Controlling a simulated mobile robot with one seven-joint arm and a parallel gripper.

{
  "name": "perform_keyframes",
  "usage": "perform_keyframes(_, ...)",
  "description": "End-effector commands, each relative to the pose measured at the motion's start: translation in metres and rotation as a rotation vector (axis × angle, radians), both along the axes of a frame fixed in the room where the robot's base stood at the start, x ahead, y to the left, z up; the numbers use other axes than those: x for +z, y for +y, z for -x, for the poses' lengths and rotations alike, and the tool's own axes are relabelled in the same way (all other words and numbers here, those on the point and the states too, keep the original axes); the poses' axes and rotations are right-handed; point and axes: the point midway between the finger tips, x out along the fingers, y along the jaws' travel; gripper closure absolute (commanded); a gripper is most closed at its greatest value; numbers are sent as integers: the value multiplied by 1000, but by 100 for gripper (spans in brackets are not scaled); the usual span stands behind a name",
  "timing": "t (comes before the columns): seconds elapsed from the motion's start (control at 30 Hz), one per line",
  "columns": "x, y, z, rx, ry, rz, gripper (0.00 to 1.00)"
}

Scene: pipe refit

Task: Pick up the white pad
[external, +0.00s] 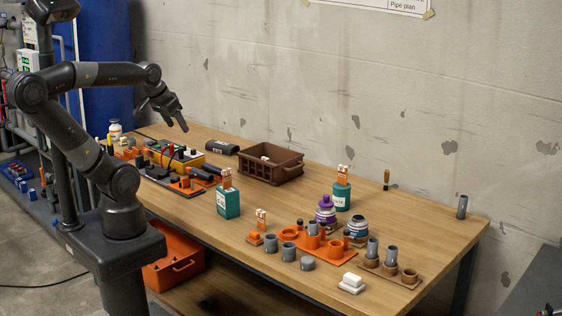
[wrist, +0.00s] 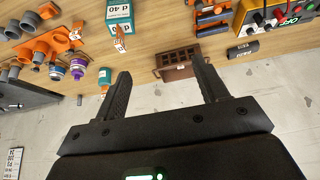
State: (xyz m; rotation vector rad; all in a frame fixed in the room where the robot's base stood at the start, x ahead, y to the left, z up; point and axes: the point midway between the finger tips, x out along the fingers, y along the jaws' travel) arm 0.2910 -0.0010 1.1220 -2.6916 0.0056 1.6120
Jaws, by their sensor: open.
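A small white pad (external: 351,279) sits on a white base at the front edge of the wooden table, right of centre in the external view. I cannot pick it out in the wrist view. My gripper (external: 178,118) is raised over the far left part of the table, well away from the pad. In the wrist view my gripper (wrist: 163,80) shows two dark fingers spread apart with nothing between them.
Orange and grey pipe fittings (external: 312,240) stand left of the pad, and a brown fitting rack (external: 400,277) stands right of it. Teal boxes, bottles, a brown crate (external: 283,176) and a yellow tester (external: 180,160) stand farther back. The middle front tabletop is fairly clear.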

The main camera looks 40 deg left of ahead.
Motion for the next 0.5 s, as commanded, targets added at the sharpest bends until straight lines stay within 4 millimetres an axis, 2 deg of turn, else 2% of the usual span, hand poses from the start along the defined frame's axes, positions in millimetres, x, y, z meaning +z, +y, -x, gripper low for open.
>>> perform_keyframes(0.17, 8, -19, -25, -87, 12, -25, 34)
perform_keyframes(0.27, 13, -42, -51, -180, 22, -49, 34)
perform_keyframes(0.5, 16, -119, -110, -426, 38, -101, 34)
